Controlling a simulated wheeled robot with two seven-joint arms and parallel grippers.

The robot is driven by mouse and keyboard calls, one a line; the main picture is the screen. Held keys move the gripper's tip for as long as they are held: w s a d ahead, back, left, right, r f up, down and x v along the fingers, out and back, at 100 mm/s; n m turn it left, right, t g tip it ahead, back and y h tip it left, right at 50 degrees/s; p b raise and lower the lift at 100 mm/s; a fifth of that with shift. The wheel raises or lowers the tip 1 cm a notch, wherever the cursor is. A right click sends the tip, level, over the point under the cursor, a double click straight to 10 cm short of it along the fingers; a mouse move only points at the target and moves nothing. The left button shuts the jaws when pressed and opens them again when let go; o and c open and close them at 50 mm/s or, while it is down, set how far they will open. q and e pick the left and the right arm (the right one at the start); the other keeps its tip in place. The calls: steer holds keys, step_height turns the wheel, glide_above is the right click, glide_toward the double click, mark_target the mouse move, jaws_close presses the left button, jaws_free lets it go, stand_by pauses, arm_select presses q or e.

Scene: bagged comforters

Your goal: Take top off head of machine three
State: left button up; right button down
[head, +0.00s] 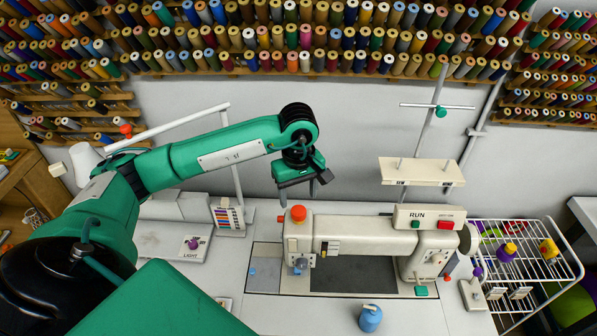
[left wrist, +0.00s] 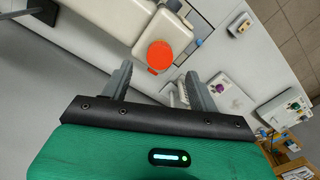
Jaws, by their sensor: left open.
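An orange top (head: 298,213) sits on the head of the cream sewing machine (head: 365,235), at the machine's left end. It also shows in the left wrist view as an orange disc (left wrist: 160,56) on the cream machine head (left wrist: 168,40). My left gripper (head: 301,187) is above and slightly behind the orange top in the head view, apart from it. In the left wrist view its two grey fingers (left wrist: 158,74) are spread wide, with the orange top seen between and beyond them. Nothing is held. My right gripper is not in view.
A thread stand (head: 421,171) rises behind the machine. A blue bottle (head: 370,318) stands in front of it. A white wire rack (head: 520,262) with spools is at right. Thread spools line the wall.

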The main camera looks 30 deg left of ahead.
mark_target(299, 210)
arm_select(q)
steer(key=shift+f+p, duration=0.65)
steer(key=shift+f, duration=1.8)
steer(key=c, duration=1.1)
